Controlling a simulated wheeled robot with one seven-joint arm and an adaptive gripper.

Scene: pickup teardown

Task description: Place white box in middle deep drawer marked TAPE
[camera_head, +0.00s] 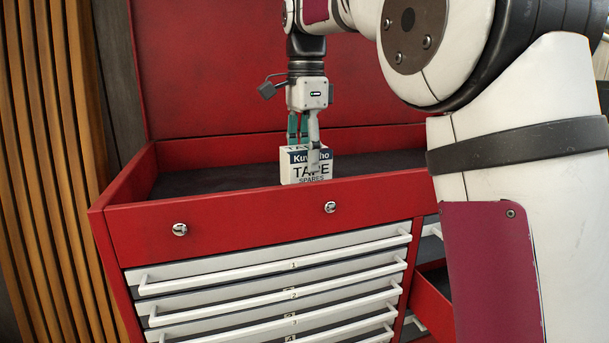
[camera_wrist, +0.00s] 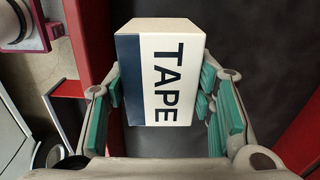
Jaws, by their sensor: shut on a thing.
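The white box (camera_head: 300,171) has a dark blue band and black lettering that reads TAPE and SPARES. My gripper (camera_head: 310,140) is shut on it from above, over the top tray of the red tool chest. In the wrist view the box (camera_wrist: 165,75) sits between the green finger pads of my gripper (camera_wrist: 160,100). I cannot tell whether its base touches the tray floor. An open drawer (camera_head: 432,300) shows at the right of the chest, mostly hidden behind my arm. No TAPE mark on a drawer is visible.
The red tool chest (camera_head: 250,222) has a raised lid (camera_head: 215,70) and a dark tray floor (camera_head: 215,180), bare around the box. Several shut white-handled drawers (camera_head: 285,263) fill its left front. A wooden slat wall (camera_head: 45,170) stands at left.

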